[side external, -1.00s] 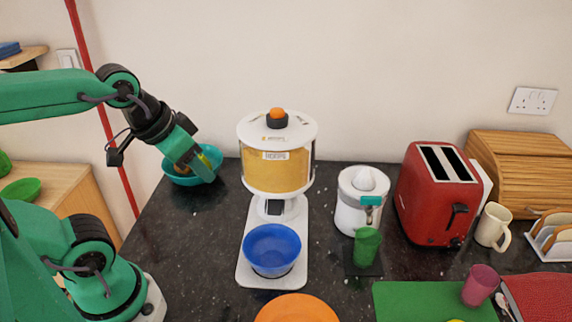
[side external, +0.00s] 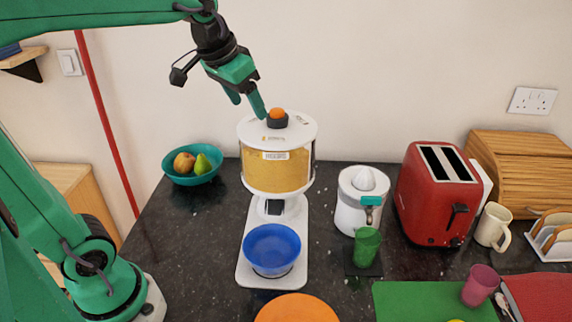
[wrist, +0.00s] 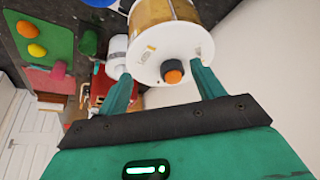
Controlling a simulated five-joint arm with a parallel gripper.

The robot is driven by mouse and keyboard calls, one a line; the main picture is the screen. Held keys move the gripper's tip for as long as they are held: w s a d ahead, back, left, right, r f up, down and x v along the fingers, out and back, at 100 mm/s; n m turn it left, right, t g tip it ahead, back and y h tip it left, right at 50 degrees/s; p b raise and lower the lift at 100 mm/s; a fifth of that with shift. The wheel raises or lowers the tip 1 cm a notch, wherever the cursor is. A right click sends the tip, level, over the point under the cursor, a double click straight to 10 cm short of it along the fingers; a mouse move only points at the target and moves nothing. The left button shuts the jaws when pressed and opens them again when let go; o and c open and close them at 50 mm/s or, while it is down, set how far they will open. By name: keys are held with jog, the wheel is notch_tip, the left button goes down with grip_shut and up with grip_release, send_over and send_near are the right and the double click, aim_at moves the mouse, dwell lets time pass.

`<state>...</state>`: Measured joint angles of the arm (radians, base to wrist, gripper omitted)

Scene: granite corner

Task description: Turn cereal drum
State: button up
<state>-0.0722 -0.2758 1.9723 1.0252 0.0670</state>
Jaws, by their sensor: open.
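The cereal drum (side external: 276,170) is a clear cylinder of yellow cereal with a white lid, on a white stand (side external: 256,238). A dark knob with an orange top (side external: 277,117) sits at the middle of the lid. A blue bowl (side external: 272,249) stands on the base below the drum. My gripper (side external: 249,99) is open and empty, just left of and above the knob. In the wrist view, the drum's lid (wrist: 150,62) and knob (wrist: 172,72) lie ahead, with the knob between the two fingers and beyond their tips.
A teal fruit bowl (side external: 193,178) stands left of the drum. A white juicer (side external: 352,210), a green cup (side external: 366,247) and a red toaster (side external: 436,194) stand to the right. An orange plate (side external: 296,308) and a green board (side external: 430,302) lie at the front.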

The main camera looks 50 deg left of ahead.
send_near(274, 110)
jog(key=x, duration=0.3)
jog(key=shift+r, duration=0.2)
jog(key=shift+x, duration=3.95)
jog(key=shift+s+d, duration=0.1)
jog(key=c, duration=1.4)
